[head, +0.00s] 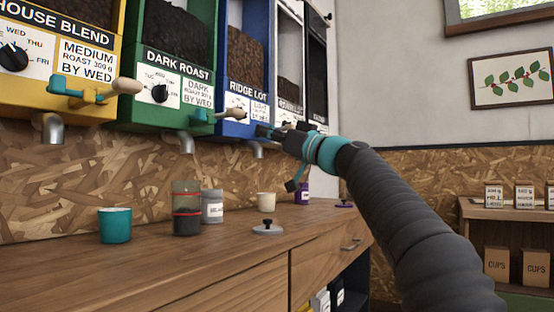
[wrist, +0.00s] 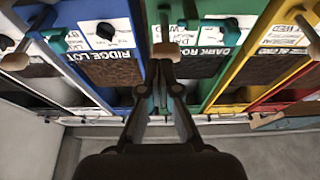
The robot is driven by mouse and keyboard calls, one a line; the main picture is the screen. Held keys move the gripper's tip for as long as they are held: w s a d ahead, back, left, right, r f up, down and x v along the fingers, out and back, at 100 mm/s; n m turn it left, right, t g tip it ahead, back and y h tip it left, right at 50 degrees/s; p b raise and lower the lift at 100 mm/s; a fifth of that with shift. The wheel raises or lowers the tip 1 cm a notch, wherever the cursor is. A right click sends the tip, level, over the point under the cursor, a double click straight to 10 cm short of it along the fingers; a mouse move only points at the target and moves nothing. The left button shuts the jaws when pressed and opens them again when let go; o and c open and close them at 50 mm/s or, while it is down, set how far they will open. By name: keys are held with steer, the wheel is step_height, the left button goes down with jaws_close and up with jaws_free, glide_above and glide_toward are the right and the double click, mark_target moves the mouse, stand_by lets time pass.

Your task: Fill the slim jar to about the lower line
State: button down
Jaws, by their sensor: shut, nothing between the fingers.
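The slim jar (head: 187,210) is clear, with two red lines, and stands upright on the wooden counter below the dark roast spout (head: 186,143). Dark contents fill its bottom part, with their top at about the lower red line. My gripper (head: 262,131) is shut and empty, up by the dispensers near the blue ridge lot one (head: 246,62), well above and right of the jar. In the wrist view my gripper (wrist: 162,90) points at the dispenser fronts, with a wooden lever handle (wrist: 165,51) just beyond the fingertips. Whether they touch it, I cannot tell.
A teal cup (head: 115,225) stands left of the jar and a grey labelled tin (head: 212,207) close on its right. A cream cup (head: 266,202) and a grey lid with a knob (head: 268,229) are further right. The counter's front is clear.

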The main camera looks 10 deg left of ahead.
steer(key=shift+s+d+f+p, duration=0.15)
steer(key=shift+s+d+f, duration=0.2)
steer(key=shift+d+f, duration=0.5)
steer(key=shift+s+d+f+p, duration=0.15)
steer(key=shift+s+d+f, duration=0.15)
steer(key=shift+d+f, duration=0.55)
steer(key=shift+a+f, duration=0.2)
steer(key=s+d+f+m+g+h+p, duration=0.1)
steer(key=s+d+f+m+h+p, duration=0.2)
steer(key=s+d+f+h, duration=0.3)
steer(key=s+d+f+m+h+p, duration=0.4)
steer(key=s+d+f, duration=0.9)
steer(key=f, duration=0.7)
steer(key=s+d+f+m+g+h+p, duration=0.1)
steer(key=s+d+f+m+h+p, duration=0.2)
steer(key=s+d+f+m+h, duration=0.3)
steer(key=s+d+f+h, duration=0.4)
steer(key=s+f, duration=0.3)
steer(key=f, duration=0.1)
steer(key=shift+s+m+g+p, duration=0.3)
steer(key=shift+p, duration=0.05)
